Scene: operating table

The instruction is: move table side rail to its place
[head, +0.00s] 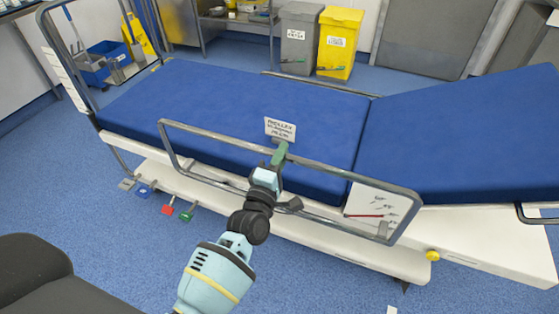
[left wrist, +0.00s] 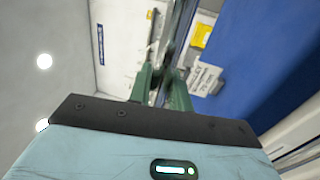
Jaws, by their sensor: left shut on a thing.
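The side rail (head: 220,136) is a grey metal tube loop standing upright along the near side of the operating table (head: 250,100), which has a blue mattress. My left gripper (head: 279,153) is shut on the rail's top bar near its middle. In the left wrist view, the green fingers of my left gripper (left wrist: 160,85) are closed around the rail (left wrist: 178,38), which runs away from the camera. The gripper hides a short part of the bar. I cannot tell whether the rail's lower end is seated. My right gripper is not in view.
A white card with writing (head: 280,129) shows just behind the gripper. Coloured pedals (head: 168,207) stick out below the table at left. A yellow knob (head: 432,255) is at lower right. Grey and yellow bins (head: 340,42) stand behind. The blue floor in front is mostly clear.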

